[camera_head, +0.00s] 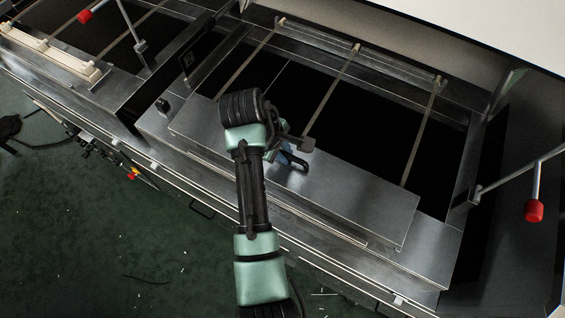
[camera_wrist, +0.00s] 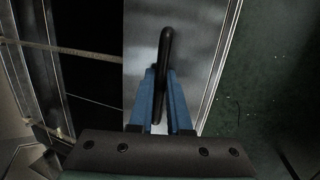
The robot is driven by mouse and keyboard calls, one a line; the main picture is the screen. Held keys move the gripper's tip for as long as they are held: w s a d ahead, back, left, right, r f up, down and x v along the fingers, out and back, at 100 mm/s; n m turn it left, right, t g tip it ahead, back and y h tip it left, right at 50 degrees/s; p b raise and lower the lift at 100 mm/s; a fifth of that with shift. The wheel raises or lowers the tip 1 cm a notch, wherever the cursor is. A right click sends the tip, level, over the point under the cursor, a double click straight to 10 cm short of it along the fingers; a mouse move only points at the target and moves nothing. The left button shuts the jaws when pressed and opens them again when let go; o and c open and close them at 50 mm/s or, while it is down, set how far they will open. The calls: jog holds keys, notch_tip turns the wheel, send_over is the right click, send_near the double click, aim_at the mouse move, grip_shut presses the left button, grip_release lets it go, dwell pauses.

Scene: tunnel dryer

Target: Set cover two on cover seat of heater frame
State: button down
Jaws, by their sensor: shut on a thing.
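Cover two appears to be the long flat grey metal plate (camera_head: 350,200) with a black bar handle (camera_head: 292,163). It lies along the front side of the heater frame (camera_head: 432,254), over or just above the front ledge. I cannot tell whether it rests there or hangs slightly above. My gripper (camera_head: 283,156) is over the plate's middle. In the wrist view its blue fingers (camera_wrist: 161,100) are shut on the black handle (camera_wrist: 166,48), with the plate (camera_wrist: 197,45) beneath. The cover seat is not clearly seen and may be hidden under the plate.
The frame's dark opening (camera_head: 385,125) lies behind the plate, crossed by thin rods (camera_head: 425,130). A red-tipped lever (camera_head: 534,210) stands at the right and another (camera_head: 85,16) at the upper left. A cream bar (camera_head: 50,50) lies at the far left. Green floor is in front.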

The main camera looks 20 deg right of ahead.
dwell(0.4)
notch_tip(320, 180, up, 10)
jog(key=shift+w+f+b, duration=0.1)
jog(key=shift+f+b, duration=0.1)
jog(key=shift+b, duration=0.45)
jog(key=shift+g+y, duration=0.5)
jog(key=shift+y, duration=0.2)
jog(key=shift+a+b+x, duration=0.2)
jog(key=shift+a+x, duration=0.05)
jog(key=shift+x, duration=1)
jog(key=shift+a+b+x, duration=0.25)
jog(key=shift+x, duration=1)
jog(key=shift+a+b+x, duration=0.2)
jog(key=shift+a+x, duration=0.05)
jog(key=shift+x, duration=0.95)
jog(key=shift+f+p, duration=0.15)
jog(key=shift+p, duration=1.4)
jog(key=shift+a+b+x, duration=0.25)
jog(key=shift+b+x, duration=0.3)
jog(key=shift+x, duration=0.75)
jog(key=c, duration=0.8)
grip_release()
jog(key=shift+f, duration=0.1)
jog(key=p+v, duration=0.6)
jog(key=v, duration=0.7)
